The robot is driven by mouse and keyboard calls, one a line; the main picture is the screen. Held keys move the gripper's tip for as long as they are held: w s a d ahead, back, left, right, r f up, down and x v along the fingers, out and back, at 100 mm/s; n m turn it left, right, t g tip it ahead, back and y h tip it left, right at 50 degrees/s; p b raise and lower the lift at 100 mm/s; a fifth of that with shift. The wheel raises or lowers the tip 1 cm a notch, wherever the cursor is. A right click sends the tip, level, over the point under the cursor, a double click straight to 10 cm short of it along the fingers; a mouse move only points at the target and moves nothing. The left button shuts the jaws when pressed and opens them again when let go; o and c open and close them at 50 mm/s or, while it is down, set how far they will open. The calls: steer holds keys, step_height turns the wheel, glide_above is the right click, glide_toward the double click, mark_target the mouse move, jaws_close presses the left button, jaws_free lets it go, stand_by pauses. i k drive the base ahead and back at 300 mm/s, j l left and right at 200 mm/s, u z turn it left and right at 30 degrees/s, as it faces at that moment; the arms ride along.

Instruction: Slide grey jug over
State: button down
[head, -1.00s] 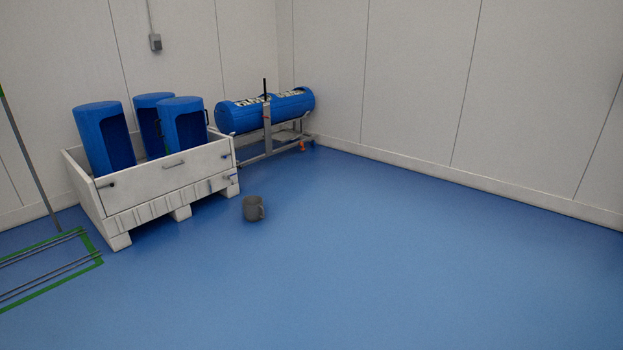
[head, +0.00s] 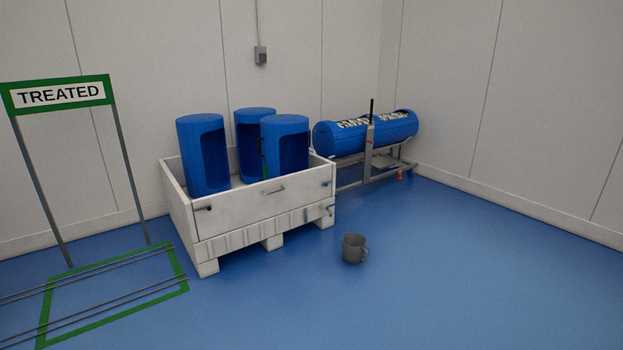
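The grey jug (head: 353,248) stands upright on the blue floor, in front of the right corner of a white crate, in the head view. Its handle is on its right side, and its open top faces up. Bare floor shows between it and the crate. My gripper is not in the head view.
The white crate (head: 236,214) on feet holds several blue cut-open drums (head: 203,155). A blue drum on its side (head: 340,140) lies on a metal stand behind. A TREATED sign (head: 58,94) stands left by a green floor frame (head: 110,302) with rails. Floor is clear at right.

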mark_target(353, 249)
steer(key=i, duration=4.35)
steer(key=i+j, duration=0.15)
steer(key=i, duration=0.5)
steer(key=i+j+z, duration=0.1)
steer(key=i, duration=0.5)
